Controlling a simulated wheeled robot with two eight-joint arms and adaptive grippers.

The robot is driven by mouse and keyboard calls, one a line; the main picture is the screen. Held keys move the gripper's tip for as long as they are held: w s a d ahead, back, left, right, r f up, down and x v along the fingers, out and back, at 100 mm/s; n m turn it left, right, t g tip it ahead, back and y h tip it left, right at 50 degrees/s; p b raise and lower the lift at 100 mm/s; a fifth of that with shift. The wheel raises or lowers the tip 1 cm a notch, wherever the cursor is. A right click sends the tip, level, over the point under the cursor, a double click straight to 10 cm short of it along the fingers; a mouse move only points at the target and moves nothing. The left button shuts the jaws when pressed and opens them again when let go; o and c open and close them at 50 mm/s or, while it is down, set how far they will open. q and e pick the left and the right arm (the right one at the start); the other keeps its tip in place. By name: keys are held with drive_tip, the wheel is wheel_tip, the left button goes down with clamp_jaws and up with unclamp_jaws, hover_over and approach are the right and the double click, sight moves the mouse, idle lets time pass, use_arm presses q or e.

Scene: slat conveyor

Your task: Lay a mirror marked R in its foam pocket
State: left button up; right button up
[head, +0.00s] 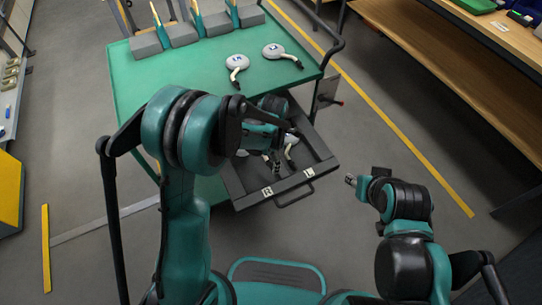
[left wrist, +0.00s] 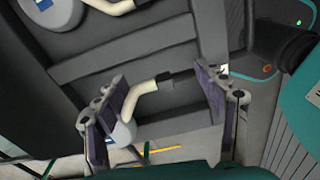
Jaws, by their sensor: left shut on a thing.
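My left gripper (head: 268,150) is low over the open dark drawer (head: 235,184) of the green cart. In the left wrist view, my left gripper (left wrist: 163,100) is shut on a mirror with a white bent stem (left wrist: 143,98), a black end and a rounded grey-blue head (left wrist: 122,134). Its letter is hidden. Another mirror (head: 291,143) lies in the drawer's right part; a mirror head also shows at the upper left in the left wrist view (left wrist: 50,12). The drawer front carries an R label (head: 267,191) and an L label (head: 309,171). My right gripper (head: 364,179) is empty, right of the drawer.
Two more mirrors (head: 237,63) (head: 273,51) lie on the green cart top (head: 190,75), their marks too small to read. Grey blocks (head: 183,34) holding upright items line its back edge. A wooden bench (head: 450,60) stands at the right. The floor between is clear.

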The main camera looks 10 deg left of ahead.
use_arm(q)
wheel_tip(320, 180, down, 5)
drive_tip(key=b, duration=0.3)
drive_tip(key=shift+r, duration=0.1)
drive_tip(key=shift+s+f+b, duration=0.25)
drive_tip(key=shift+f+b, duration=0.05)
drive_tip(key=shift+b, duration=0.25)
drive_tip(key=c, duration=0.7)
drive_tip(key=shift+w+f, duration=0.2)
clamp_jaws()
drive_tip(key=shift+o, duration=1.8)
unclamp_jaws()
drive_tip(key=shift+r, duration=0.1)
drive_tip(key=o, duration=0.5)
drive_tip(key=shift+c, duration=0.2)
drive_tip(key=shift+r, duration=0.15)
